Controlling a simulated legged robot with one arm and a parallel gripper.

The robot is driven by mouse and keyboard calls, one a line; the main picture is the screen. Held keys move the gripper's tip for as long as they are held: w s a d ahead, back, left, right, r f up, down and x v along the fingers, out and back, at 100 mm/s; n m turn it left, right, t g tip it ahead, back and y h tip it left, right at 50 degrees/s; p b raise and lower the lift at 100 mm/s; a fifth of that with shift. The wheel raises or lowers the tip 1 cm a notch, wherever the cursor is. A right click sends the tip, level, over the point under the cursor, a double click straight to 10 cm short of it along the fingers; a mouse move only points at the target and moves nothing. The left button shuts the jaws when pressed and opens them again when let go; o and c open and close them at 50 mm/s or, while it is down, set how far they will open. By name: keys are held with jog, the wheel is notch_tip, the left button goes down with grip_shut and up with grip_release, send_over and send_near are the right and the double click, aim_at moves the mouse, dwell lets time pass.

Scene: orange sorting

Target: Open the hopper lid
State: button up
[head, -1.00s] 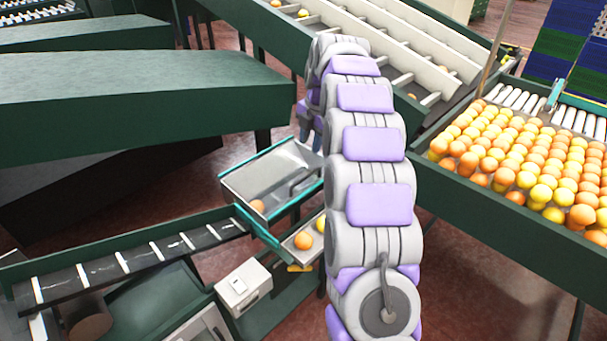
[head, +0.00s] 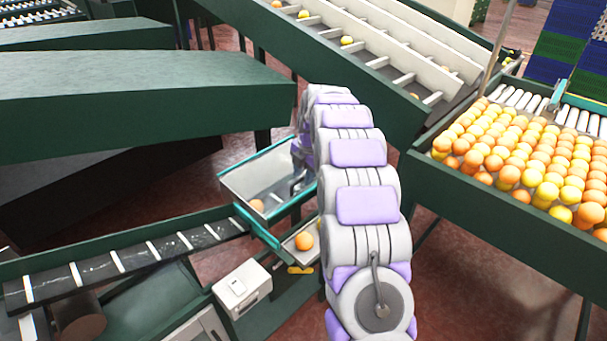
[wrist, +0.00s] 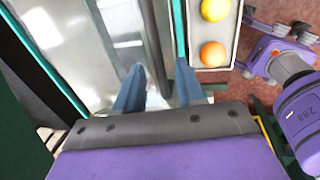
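The hopper (head: 222,180) is a grey metal box with a teal rim, left of my arm in the head view. An orange fruit (head: 257,205) shows at its near corner. In the wrist view its shiny grey surface (wrist: 112,22) lies below my gripper. My gripper (wrist: 160,70) has its two blue fingers apart over the hopper. A grey bar (wrist: 155,35) runs lengthwise between and beyond the fingertips, with a gap on each side; contact is not clear. I cannot tell the lid apart from the hopper's surface. My arm hides the hopper's right part in the head view.
A small chute (head: 290,245) with fruit adjoins the hopper's near side. A dark belt (head: 100,268) runs to it from the left. A white control box (head: 242,287) stands in front. A green beam (head: 140,100) is behind left, and a fruit-filled roller table (head: 500,222) right.

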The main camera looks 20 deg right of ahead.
grip_shut()
dwell(0.3)
dwell(0.4)
